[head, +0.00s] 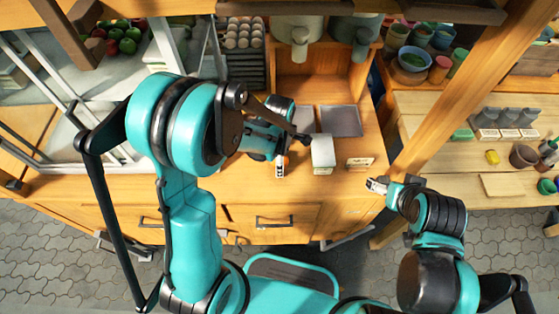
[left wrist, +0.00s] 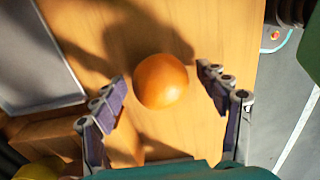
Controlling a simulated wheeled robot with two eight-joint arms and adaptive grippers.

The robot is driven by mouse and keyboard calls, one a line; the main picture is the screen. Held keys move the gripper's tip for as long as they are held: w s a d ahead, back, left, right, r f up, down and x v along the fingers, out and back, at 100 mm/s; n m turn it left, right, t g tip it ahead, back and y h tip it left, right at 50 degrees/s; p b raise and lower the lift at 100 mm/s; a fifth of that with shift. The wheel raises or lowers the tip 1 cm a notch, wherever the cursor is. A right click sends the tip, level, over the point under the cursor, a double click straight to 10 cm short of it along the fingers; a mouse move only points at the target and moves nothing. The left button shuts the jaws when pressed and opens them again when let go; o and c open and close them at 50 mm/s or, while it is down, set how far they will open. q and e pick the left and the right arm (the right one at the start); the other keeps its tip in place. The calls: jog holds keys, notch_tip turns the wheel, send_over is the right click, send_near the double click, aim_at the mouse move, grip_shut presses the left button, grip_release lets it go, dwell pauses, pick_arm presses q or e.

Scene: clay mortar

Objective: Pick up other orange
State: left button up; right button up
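An orange (left wrist: 161,81) sits on the wooden counter in the left wrist view, a little beyond and between the two spread fingers of my left gripper (left wrist: 163,90). The fingers look apart from it on both sides. In the head view a small part of the orange (head: 286,160) shows beside the left gripper (head: 280,168), which points down at the counter; the arm hides the rest. My right gripper (head: 377,186) is off the counter's front right corner, away from the orange. It is too small to tell whether its fingers are open.
A white box (head: 322,155) and a small sign (head: 360,163) stand right of my left gripper. Grey flat plates (head: 341,121) lie behind. Egg trays (head: 241,70) and grey dispensers (head: 296,35) are at the back. A wooden post (head: 450,100) rises at right.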

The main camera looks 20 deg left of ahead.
pick_arm(q)
jog(key=c, duration=1.3)
jog(key=shift+o, duration=0.2)
jog(key=shift+r, duration=0.15)
